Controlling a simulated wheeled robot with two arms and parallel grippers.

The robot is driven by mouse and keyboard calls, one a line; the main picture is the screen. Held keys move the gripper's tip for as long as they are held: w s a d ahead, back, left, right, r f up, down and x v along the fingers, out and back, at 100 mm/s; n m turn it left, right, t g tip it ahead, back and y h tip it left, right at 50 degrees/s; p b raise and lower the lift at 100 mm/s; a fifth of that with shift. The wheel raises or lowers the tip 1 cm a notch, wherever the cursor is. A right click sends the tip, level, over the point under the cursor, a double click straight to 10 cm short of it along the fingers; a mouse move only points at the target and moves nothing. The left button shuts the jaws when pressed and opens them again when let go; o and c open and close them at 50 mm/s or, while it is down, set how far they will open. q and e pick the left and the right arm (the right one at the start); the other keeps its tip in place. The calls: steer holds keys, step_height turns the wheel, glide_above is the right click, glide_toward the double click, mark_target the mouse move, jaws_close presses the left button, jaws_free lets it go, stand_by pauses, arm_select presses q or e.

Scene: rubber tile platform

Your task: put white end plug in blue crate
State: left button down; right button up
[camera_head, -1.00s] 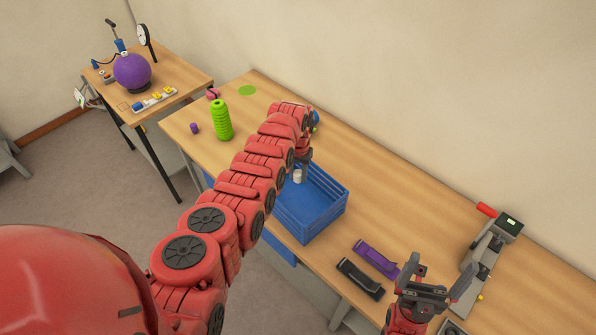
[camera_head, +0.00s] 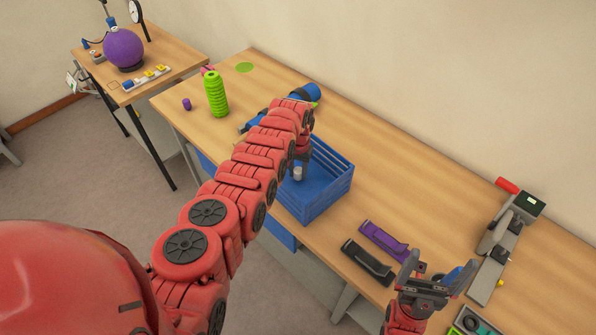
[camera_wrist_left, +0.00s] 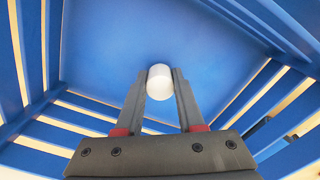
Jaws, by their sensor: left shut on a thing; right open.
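The white end plug (camera_head: 298,173) is a small white cylinder. In the left wrist view the plug (camera_wrist_left: 160,82) sits between the two fingertips of my left gripper (camera_wrist_left: 161,88), which is shut on it. My left gripper (camera_head: 299,160) holds the plug inside the outline of the blue crate (camera_head: 325,200), within its slatted walls. The crate's blue floor (camera_wrist_left: 105,55) fills the wrist view behind the plug. I cannot tell whether the plug touches the floor. My left arm hides part of the crate. My right gripper (camera_head: 438,278) is open and empty over the table's right part.
Black (camera_head: 366,262) and purple (camera_head: 384,241) holders lie right of the crate. A grey device with a red handle (camera_head: 507,186) stands further right. A green ribbed bottle (camera_head: 216,94) and blue objects (camera_head: 305,93) are at the back. The wooden table (camera_head: 400,190) is clear behind the crate.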

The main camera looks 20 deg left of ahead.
mark_target(298, 171)
arm_select(q)
steer(key=shift+f+b, duration=0.35)
steer(key=shift+b, duration=0.05)
steer(key=shift+c, duration=2.2)
jaws_free()
steer(key=shift+r, duration=0.1)
step_height(298, 171, up, 7)
steer(key=p, duration=0.6)
steer(key=shift+p, duration=0.35)
